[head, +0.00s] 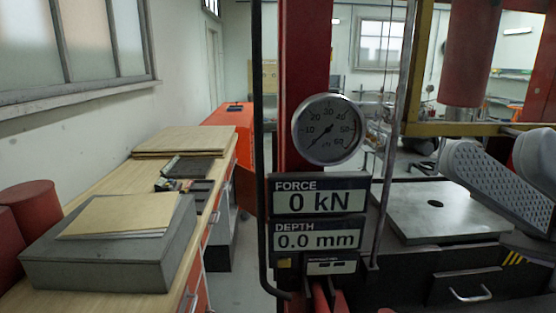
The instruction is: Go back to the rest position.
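My gripper is not in view in the head view. No gate valve can be made out. A red press frame (303,45) stands upright in the middle. It carries a round dial gauge (328,130) with its needle near the low end. Below the gauge, a force display (319,196) reads 0 kN and a depth display (318,236) reads 0.0 mm. A red cylinder (468,55) hangs over a grey metal plate (440,208) with a dark hole in it, with a clear gap between them.
A wooden bench (110,211) runs along the left wall. A grey block (110,253) with sheets on top, dark trays (188,167) and stacked boards (185,140) lie on it. A narrow strip of floor (240,264) shows between bench and press. A yellow crossbar (470,129) spans the press.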

